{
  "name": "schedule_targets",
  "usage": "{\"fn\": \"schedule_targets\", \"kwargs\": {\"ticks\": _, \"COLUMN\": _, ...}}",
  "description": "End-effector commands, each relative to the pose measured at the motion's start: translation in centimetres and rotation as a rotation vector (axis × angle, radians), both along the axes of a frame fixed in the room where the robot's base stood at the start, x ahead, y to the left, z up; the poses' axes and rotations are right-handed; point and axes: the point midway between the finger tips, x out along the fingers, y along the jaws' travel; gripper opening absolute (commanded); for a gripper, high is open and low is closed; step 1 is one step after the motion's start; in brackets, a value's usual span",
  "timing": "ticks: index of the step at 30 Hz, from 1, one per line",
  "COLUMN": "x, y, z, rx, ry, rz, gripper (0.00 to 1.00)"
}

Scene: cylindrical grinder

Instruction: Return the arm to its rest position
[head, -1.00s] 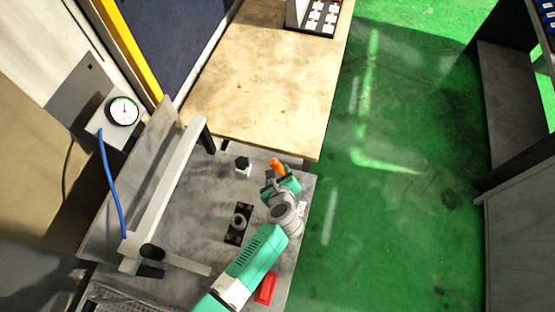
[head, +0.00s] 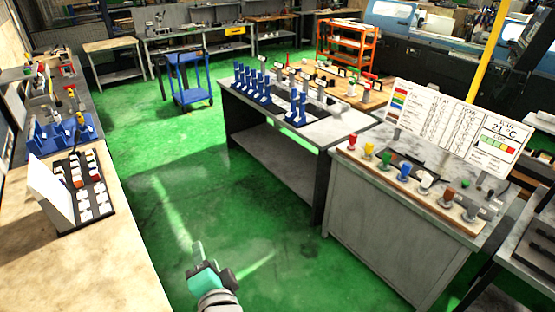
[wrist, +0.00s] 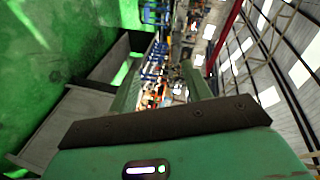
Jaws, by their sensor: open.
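My gripper (head: 208,268) shows at the bottom of the head view, left of centre, teal with a dark part. It is over the open green floor, with nothing visible held in it. In the wrist view, two teal fingers stand apart beyond a dark strip, and the gap between them (wrist: 164,88) is empty of any held object. Most of my arm is outside the head view.
A wooden bench (head: 100,258) runs along the left, carrying a black tray (head: 80,195). A grey cabinet (head: 385,235) with coloured pegs stands at right. A table with blue holders (head: 265,160) stands mid-view. Green floor (head: 170,185) lies clear between them.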

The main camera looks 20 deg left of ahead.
Motion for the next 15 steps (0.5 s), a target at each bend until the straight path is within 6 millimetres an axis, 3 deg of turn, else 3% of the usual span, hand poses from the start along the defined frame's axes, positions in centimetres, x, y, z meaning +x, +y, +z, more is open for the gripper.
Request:
{"fn": "schedule_targets", "kwargs": {"ticks": 1, "x": 1.0, "y": -2.1, "z": 4.1, "rx": -0.051, "ry": -0.123, "rz": -0.039, "gripper": 0.49}}
{"fn": "schedule_targets", "kwargs": {"ticks": 4, "x": 1.9, "y": -6.6, "z": 11.8, "rx": -0.189, "ry": -0.367, "rz": -0.135, "gripper": 0.49}}
{"fn": "schedule_targets", "kwargs": {"ticks": 7, "x": 1.3, "y": -11.6, "z": 19.5, "rx": -0.346, "ry": -0.597, "rz": -0.259, "gripper": 0.49}}
{"fn": "schedule_targets", "kwargs": {"ticks": 12, "x": -3.0, "y": -19.7, "z": 31.1, "rx": -0.637, "ry": -0.919, "rz": -0.519, "gripper": 0.49}}
{"fn": "schedule_targets", "kwargs": {"ticks": 15, "x": -6.3, "y": -23.2, "z": 35.7, "rx": -0.783, "ry": -1.038, "rz": -0.66, "gripper": 0.49}}
